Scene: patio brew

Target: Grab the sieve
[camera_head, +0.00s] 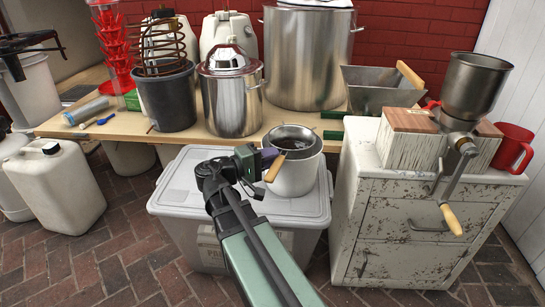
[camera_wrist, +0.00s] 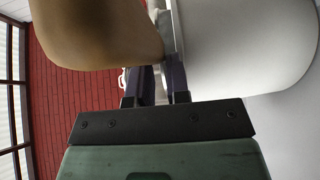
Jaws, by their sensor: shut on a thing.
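The sieve (camera_head: 292,136) is a round mesh strainer with a metal rim and a tan wooden handle. It rests over the mouth of a white bucket (camera_head: 295,178), its handle pointing down to the front left. My gripper (camera_head: 267,157) is at the bucket's left side, shut on the sieve near where the handle meets the rim. In the wrist view, my gripper's dark fingers (camera_wrist: 161,84) are close together, with the tan handle (camera_wrist: 95,32) large at the upper left and the white bucket (camera_wrist: 245,45) at the right. The exact grip point is partly hidden.
The bucket stands on a grey lidded bin (camera_head: 185,190). Behind it is a wooden table (camera_head: 80,130) with a steel pot (camera_head: 231,92) and a dark bucket with a copper coil (camera_head: 165,95). A worn white cabinet (camera_head: 415,235) with a grain mill (camera_head: 474,85) stands at the right.

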